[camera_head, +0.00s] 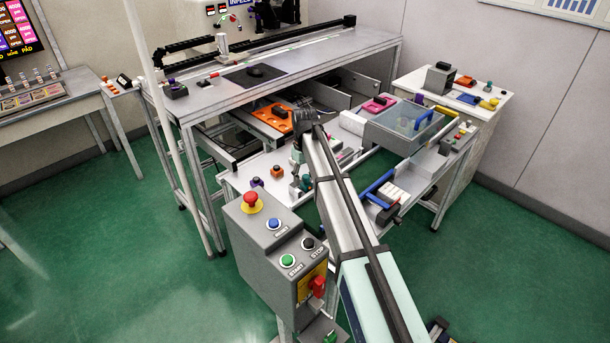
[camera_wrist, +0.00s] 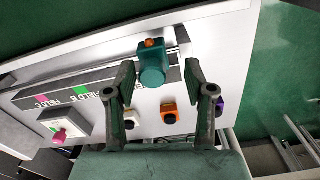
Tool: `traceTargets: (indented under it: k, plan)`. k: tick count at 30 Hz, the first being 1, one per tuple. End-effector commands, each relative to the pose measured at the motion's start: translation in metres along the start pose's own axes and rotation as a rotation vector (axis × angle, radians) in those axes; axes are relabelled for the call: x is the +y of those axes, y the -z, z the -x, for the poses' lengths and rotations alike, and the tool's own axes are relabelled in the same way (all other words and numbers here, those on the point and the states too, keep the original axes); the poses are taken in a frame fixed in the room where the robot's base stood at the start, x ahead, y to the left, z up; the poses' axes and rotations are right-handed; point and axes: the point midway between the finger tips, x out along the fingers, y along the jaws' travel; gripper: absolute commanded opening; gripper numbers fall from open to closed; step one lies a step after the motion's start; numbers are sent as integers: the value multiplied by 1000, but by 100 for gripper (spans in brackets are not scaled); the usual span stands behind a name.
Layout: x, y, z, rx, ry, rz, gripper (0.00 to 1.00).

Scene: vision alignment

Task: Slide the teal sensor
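The teal sensor (camera_wrist: 152,66) has an orange top knob (camera_wrist: 149,43) and sits at a metal rail (camera_wrist: 115,75) on a white bench top in the wrist view. My gripper (camera_wrist: 159,68) is open, with one finger on each side of the teal sensor in the picture. A gap shows on both sides; how deep the fingers reach around it I cannot tell. In the head view a small teal shape (camera_head: 305,182), probably this sensor, shows beside my arm. My fingertips cannot be made out there.
An orange sensor (camera_wrist: 169,112), a white one (camera_wrist: 129,117) and a purple one (camera_wrist: 219,106) stand near the fingers. A grey box with a pink knob (camera_wrist: 60,136) is at left. A control pedestal (camera_head: 275,240) stands left of my arm.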

Motion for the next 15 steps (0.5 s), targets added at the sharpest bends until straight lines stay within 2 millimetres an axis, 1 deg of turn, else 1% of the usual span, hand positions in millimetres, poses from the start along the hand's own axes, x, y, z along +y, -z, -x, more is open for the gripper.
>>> traceTargets:
  k: [8,11,15]
  plan:
    - [2,1,5,2,-3,-1,54]
    - [2,1,14,3,-4,-1,54]
    - [2,2,36,4,-4,-1,54]
